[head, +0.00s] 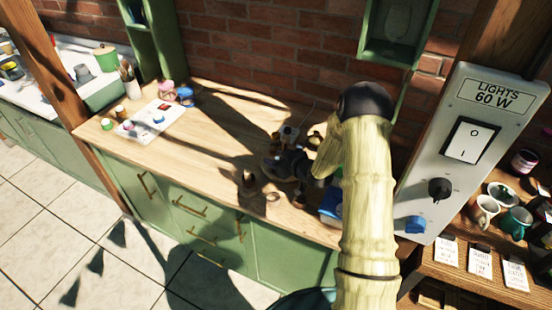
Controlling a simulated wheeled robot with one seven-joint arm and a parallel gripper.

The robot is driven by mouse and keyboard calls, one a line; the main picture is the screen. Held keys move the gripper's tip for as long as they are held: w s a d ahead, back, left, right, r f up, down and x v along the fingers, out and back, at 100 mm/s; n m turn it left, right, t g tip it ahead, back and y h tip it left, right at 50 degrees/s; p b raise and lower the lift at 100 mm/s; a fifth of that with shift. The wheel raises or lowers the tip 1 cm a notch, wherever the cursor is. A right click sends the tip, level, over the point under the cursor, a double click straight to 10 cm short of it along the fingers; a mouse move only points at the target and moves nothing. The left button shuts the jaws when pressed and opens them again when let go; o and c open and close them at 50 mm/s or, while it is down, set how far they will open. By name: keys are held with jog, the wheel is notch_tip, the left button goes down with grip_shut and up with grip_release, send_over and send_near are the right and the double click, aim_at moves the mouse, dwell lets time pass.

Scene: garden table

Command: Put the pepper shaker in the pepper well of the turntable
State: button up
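My arm comes in from the lower right and bends down over the wooden counter. My gripper (272,166) is a small dark shape low over the middle of the counter; its fingers are too small and shadowed to make out. A small brown upright thing (248,184) stands just left of and in front of it; I cannot tell whether it is the pepper shaker. I cannot make out the turntable or its pepper well for certain; dark shapes around my gripper and my arm hide part of that area.
The wooden counter (205,150) is mostly clear left of my gripper. A small ring (273,197) lies near its front edge. A light-switch panel (465,150) and a shelf of mugs (487,208) stand at right.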

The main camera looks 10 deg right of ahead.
jog(key=shift+r, duration=0.1)
jog(key=shift+r, duration=0.1)
jog(key=shift+s+d, duration=0.25)
jog(key=shift+s, duration=0.15)
jog(key=b+v, duration=0.1)
jog(key=v, duration=0.5)
jog(key=shift+s+r, duration=0.2)
jog(key=shift+d, duration=0.15)
